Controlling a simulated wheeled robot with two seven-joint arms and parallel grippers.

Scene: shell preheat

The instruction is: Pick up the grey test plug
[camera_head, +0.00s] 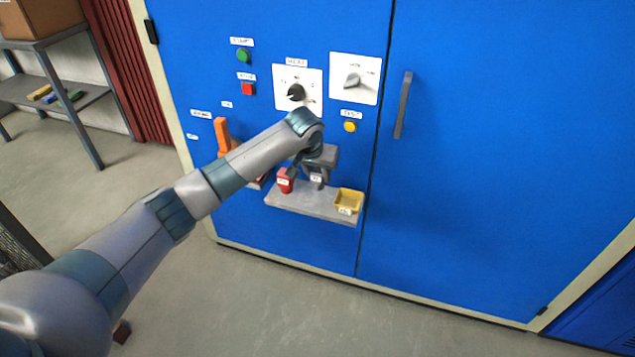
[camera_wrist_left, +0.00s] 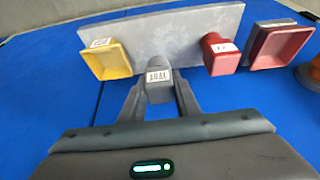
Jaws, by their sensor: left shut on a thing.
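The grey test plug (camera_wrist_left: 158,78) stands at the front of a grey shelf, with a white label on its near face. My left gripper (camera_wrist_left: 160,100) is shut on the plug, one finger on each side of it. In the head view the left gripper (camera_head: 311,172) reaches down over the shelf, and the plug (camera_head: 316,179) shows only in part between the fingers. I cannot tell whether the plug still touches the shelf. My right gripper is in neither view.
The grey shelf (camera_head: 300,203) juts from a blue cabinet (camera_head: 470,190). A red plug (camera_head: 285,181) stands left of the gripper and a yellow tray (camera_head: 348,201) sits right of it. A red tray (camera_wrist_left: 278,45) and an orange handle (camera_head: 222,135) are further left. Dials and buttons are above.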

